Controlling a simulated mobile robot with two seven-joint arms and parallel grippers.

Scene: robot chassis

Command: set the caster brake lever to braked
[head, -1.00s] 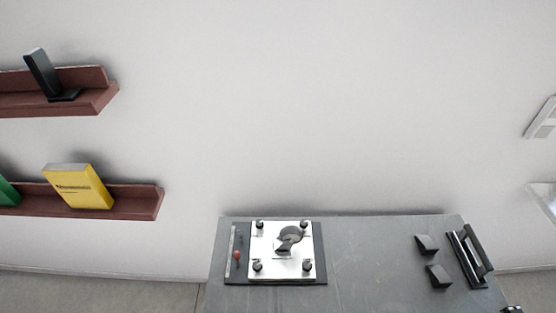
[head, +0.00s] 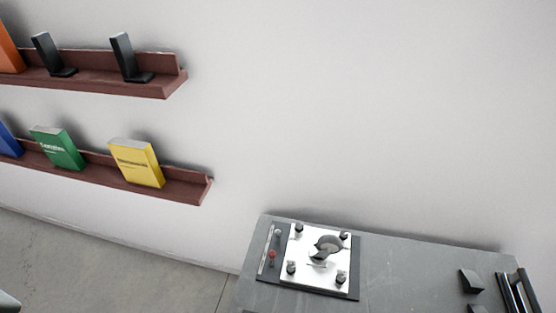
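A white square plate (head: 303,273) with a black knob at each corner lies on a dark base (head: 351,284) on the grey table. A dark grey caster-like part (head: 327,245) stands in the middle of the plate; which piece of it is the brake lever, and how it is set, is too small to tell. A strip on the base's left side carries a red knob (head: 272,254) and a pale knob (head: 277,233). Neither of my grippers is in view.
The grey table (head: 400,270) stands against a white wall. Dark wedge blocks (head: 471,281) and a black handle-like rack (head: 522,293) are at its right. Two dark red wall shelves (head: 188,189) at left hold books and black bookends. The table's middle is clear.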

